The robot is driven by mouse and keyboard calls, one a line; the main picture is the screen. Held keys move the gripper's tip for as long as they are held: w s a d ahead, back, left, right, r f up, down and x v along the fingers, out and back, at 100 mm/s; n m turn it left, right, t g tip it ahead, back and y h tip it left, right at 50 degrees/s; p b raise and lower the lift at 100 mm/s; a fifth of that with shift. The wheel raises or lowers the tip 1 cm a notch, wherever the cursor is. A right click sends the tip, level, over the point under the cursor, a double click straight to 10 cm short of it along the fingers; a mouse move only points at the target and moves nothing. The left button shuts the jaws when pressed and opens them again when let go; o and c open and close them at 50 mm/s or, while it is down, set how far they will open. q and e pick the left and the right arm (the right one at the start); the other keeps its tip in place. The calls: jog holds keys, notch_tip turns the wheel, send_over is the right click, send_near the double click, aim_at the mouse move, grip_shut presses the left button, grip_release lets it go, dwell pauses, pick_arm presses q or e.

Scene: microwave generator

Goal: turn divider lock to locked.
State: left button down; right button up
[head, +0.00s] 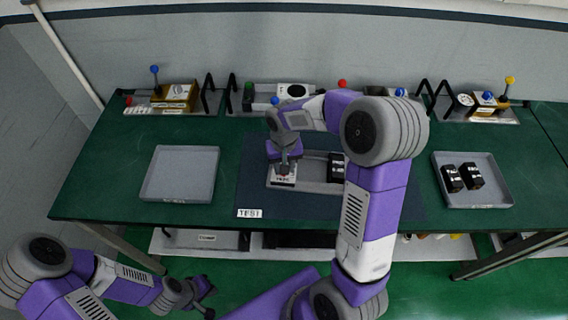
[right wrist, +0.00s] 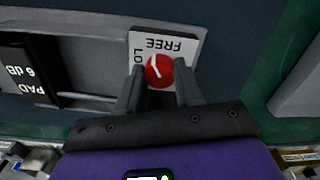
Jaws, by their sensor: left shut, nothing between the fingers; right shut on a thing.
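The divider lock is a red round knob (right wrist: 159,70) with a white pointer line on a white plate (right wrist: 188,42). The plate reads FREE, with a partly hidden word starting LO beside it. In the right wrist view the pointer runs up and slightly left. My right gripper (right wrist: 160,88) is shut on the knob, one finger on each side. In the head view my right gripper (head: 284,168) reaches down onto the white plate (head: 283,182) at the left end of a grey fixture (head: 312,185). My left gripper (head: 204,298) is shut and empty, low in front of the table.
A black block marked 6 dB PAD (right wrist: 28,70) sits in the fixture. An empty grey tray (head: 180,174) lies left; another tray (head: 485,200) at right holds black blocks (head: 462,177). Coloured-knob devices (head: 177,95) line the back edge.

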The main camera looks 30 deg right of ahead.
jog(key=n+p, duration=0.1)
jog(key=n, duration=0.5)
jog(key=shift+r, duration=0.1)
jog(key=n+p, duration=0.2)
jog(key=n, duration=0.3)
jog(key=shift+n, duration=0.5)
jog(key=o, duration=1)
jog(key=shift+o, duration=0.2)
jog(key=shift+m, duration=0.3)
